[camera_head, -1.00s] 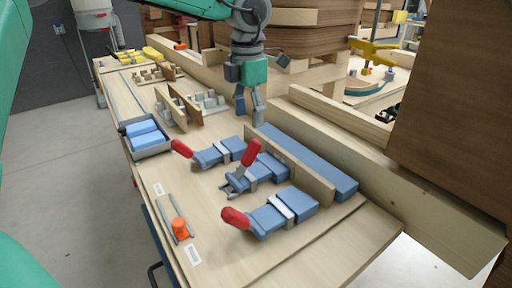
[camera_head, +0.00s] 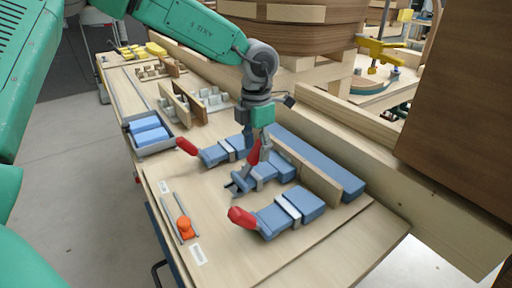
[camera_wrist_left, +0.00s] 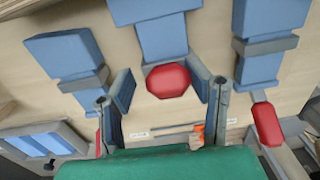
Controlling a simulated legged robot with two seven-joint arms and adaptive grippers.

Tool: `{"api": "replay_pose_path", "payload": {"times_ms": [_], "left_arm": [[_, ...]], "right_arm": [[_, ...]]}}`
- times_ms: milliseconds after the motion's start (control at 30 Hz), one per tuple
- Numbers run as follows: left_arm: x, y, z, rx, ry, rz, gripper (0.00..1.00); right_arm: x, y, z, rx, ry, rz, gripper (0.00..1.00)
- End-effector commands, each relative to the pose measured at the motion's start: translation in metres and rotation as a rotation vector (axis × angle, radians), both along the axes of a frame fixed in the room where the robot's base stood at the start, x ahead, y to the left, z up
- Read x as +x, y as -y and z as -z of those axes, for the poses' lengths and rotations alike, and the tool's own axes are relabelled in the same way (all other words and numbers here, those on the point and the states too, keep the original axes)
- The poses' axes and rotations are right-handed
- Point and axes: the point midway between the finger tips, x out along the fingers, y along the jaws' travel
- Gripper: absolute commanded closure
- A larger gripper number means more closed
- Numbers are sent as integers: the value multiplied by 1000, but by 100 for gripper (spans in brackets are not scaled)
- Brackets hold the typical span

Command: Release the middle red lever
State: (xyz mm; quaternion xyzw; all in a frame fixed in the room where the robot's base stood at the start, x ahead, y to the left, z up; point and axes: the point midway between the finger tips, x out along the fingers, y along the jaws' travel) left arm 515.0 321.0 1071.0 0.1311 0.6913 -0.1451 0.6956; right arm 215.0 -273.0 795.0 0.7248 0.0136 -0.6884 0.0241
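Three blue clamps with red levers sit in a row on the wooden bench. The middle clamp's red lever (camera_head: 253,155) stands up, partly hidden by my gripper in the head view. In the left wrist view the middle lever (camera_wrist_left: 168,80) sits end-on between my two fingers, with a gap on each side. My left gripper (camera_wrist_left: 168,92) is open around it, pointing down; it also shows in the head view (camera_head: 260,146). The far lever (camera_head: 187,146) and near lever (camera_head: 241,217) lie low, pointing left. My right gripper is out of view.
A wooden strip (camera_head: 305,172) and a long blue block (camera_head: 318,160) run just right of the clamps. A grey tray with blue blocks (camera_head: 149,134) is at left. An orange knob (camera_head: 185,227) stands on the front part of the bench. Bare wood lies near the front.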

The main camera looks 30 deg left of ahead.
Motion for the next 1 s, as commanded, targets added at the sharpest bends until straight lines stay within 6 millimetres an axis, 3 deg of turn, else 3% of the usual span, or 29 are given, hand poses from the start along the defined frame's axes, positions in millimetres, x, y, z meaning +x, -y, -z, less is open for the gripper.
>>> {"api": "replay_pose_path", "payload": {"times_ms": [33, 67, 1000], "left_arm": [[0, -5, 3, 14, -3, -1, 91], [1, -4, 3, 16, -3, -1, 100], [4, -4, -7, -20, 78, -2, 100]], "right_arm": [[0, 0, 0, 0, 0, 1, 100], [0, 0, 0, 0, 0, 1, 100], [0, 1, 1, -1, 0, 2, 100]]}}
